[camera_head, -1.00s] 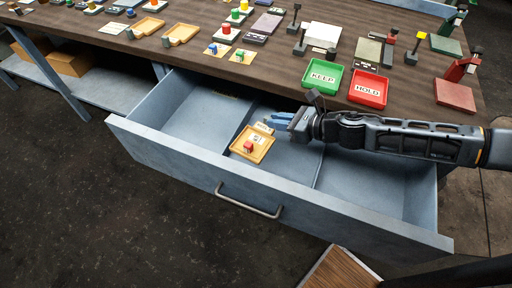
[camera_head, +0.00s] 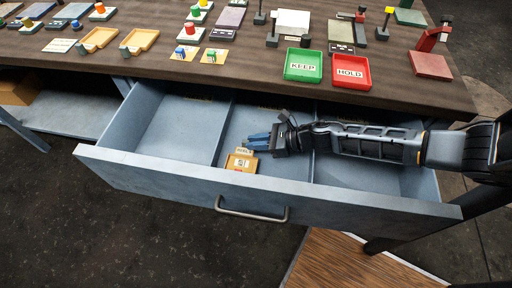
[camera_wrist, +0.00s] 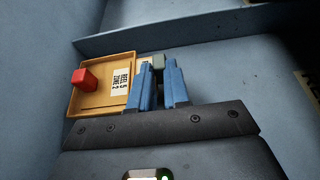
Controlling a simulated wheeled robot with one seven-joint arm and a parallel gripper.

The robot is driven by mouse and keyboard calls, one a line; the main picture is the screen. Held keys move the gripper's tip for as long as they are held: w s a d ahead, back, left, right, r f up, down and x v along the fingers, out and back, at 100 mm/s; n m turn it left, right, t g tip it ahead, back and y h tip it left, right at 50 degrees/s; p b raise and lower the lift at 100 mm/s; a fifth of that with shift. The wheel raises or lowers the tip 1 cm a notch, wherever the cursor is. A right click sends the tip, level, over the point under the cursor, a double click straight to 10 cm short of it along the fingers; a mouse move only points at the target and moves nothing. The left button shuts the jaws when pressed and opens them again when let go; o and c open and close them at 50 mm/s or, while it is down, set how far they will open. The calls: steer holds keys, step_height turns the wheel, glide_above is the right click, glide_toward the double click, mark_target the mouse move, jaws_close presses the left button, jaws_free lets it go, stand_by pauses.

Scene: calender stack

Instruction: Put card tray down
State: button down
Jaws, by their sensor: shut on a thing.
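The card tray (camera_head: 233,162) is a small yellow-orange tray with a white label and a red block. It is over the middle compartment of the open drawer (camera_head: 265,180), close behind the front wall, which hides its near part. In the wrist view, the card tray (camera_wrist: 97,101) is left of the fingers, with the red block (camera_wrist: 85,79) on it. My gripper (camera_head: 248,142) is shut on the tray's side, where a grey-green grip piece (camera_wrist: 158,62) shows between the blue fingers (camera_wrist: 160,70). I cannot tell whether the tray touches the drawer floor.
Dividers split the drawer; one divider (camera_head: 222,130) is left of the tray. The left compartment (camera_head: 178,130) is empty. My arm crosses the right compartment. A green KEEP tray (camera_head: 304,66) and a red HOLD tray (camera_head: 350,72) stand on the wooden table (camera_head: 200,75) behind.

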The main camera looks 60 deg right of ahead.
steer(key=shift+f, duration=1.6)
steer(key=shift+f, duration=0.1)
steer(key=c, duration=1.1)
jaws_free()
